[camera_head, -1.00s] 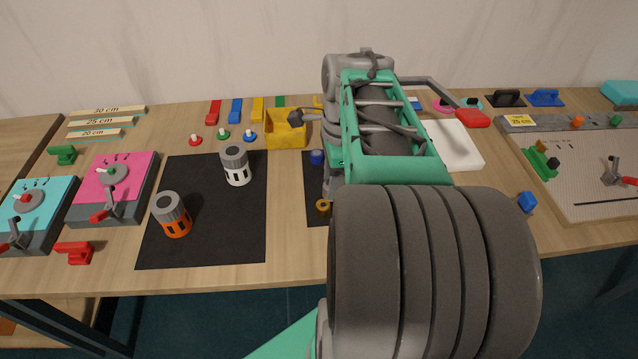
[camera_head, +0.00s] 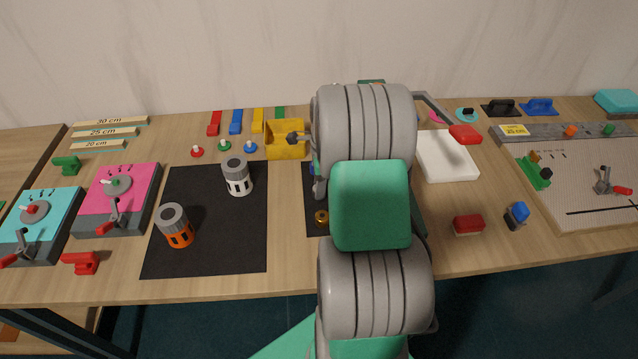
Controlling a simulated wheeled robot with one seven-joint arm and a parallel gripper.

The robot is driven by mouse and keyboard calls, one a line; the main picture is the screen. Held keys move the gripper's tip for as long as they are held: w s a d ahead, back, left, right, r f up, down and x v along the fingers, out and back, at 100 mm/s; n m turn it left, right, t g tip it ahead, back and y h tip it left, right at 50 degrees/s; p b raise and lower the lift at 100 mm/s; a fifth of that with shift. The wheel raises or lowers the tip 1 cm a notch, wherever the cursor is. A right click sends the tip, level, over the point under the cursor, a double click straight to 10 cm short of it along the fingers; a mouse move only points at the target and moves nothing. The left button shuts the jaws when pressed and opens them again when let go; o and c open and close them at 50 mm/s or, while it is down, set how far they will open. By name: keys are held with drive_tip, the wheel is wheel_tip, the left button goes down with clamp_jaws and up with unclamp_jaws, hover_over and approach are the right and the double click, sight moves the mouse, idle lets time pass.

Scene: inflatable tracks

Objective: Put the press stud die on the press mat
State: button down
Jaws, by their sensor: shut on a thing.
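A dark mat (camera_head: 312,226), which I take to be the press mat, lies in the middle of the table, largely covered by my arm. A small brass ring-shaped piece (camera_head: 321,217) sits on it near its front; it may be a press stud die. A bit of blue shows further back on the mat, beside my arm. A grey upright part stands at the arm's left edge; I cannot tell what it belongs to. My gripper is hidden behind my own arm, and so is whatever is in it.
A larger black mat (camera_head: 205,255) on the left carries an orange-and-grey canister (camera_head: 175,226) and a white-and-grey one (camera_head: 236,175). A white pad (camera_head: 447,165), a red block (camera_head: 468,225) and a blue piece (camera_head: 517,215) lie right.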

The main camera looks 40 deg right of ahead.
drive_tip(key=shift+f, duration=0.25)
drive_tip(key=c, duration=1)
unclamp_jaws()
wheel_tip(320, 180, up, 12)
drive_tip(key=b, duration=0.1)
drive_tip(key=s+a+r+n+t, duration=0.1)
drive_tip(key=s+a+r+n, duration=0.1)
drive_tip(key=a+n, duration=0.45)
drive_tip(key=s+a+r+n+t, duration=0.1)
drive_tip(key=s+a+r+n, duration=0.15)
drive_tip(key=a+n, duration=0.45)
drive_tip(key=s+a+f+n+t, duration=0.1)
drive_tip(key=s+a+n, duration=0.5)
drive_tip(key=a+n, duration=0.3)
drive_tip(key=shift+s+a+f+n+h, duration=0.15)
drive_tip(key=shift+s+a+n+h, duration=0.2)
drive_tip(key=shift+n, duration=0.6)
